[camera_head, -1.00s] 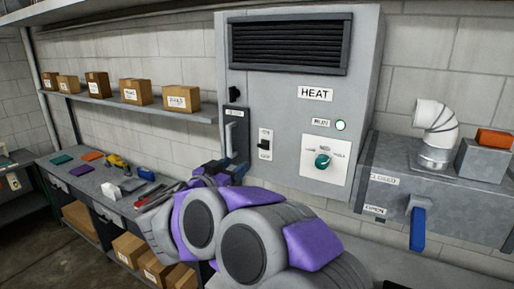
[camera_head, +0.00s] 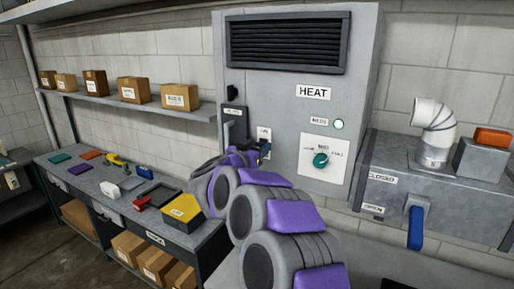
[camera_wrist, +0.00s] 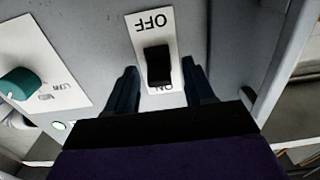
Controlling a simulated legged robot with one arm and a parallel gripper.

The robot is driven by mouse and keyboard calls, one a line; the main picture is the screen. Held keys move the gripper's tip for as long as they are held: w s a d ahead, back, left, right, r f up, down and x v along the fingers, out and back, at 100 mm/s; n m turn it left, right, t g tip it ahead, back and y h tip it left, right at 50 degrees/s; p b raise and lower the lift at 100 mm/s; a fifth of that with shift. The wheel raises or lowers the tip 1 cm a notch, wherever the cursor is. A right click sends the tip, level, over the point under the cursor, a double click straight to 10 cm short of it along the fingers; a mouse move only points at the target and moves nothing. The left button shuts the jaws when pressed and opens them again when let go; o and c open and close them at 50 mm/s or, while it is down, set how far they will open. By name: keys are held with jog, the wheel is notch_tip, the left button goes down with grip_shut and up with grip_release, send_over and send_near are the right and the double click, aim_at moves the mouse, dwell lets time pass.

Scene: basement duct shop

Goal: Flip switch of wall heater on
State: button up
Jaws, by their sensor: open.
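The grey wall heater (camera_head: 275,91) has a HEAT label and a vent grille. Its switch is a black lever (camera_wrist: 158,66) on a white plate (camera_wrist: 146,24) marked OFF and ON. In the wrist view the plate shows upside down, with OFF above the lever and ON below, partly covered. I cannot tell which way the lever is set. My gripper (camera_wrist: 159,72) is open, with one dark finger on each side of the lever; contact is not clear. In the head view my gripper (camera_head: 260,150) is at the plate's lower part and hides the lever.
A teal dial (camera_head: 320,160) and a green light (camera_head: 339,124) sit right of the switch. A dark panel (camera_head: 235,122) is at its left. A duct box (camera_head: 390,188) with a blue handle (camera_head: 416,228) juts out at right. A cluttered workbench (camera_head: 130,205) stands lower left.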

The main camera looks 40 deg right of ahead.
grip_shut()
jog(key=shift+r, duration=0.1)
dwell(0.4)
jog(key=shift+r+p, duration=0.3)
jog(key=shift+p, duration=0.95)
jog(key=shift+r+y+p, duration=0.1)
jog(key=shift+y+p, duration=0.3)
jog(key=shift+p, duration=0.2)
jog(key=shift+r+p, duration=0.1)
jog(key=shift+p, duration=0.95)
jog(key=shift+g+y+p, duration=0.3)
jog(key=shift+y+p, duration=0.1)
jog(key=shift+p, duration=0.2)
jog(key=shift+f, duration=0.2)
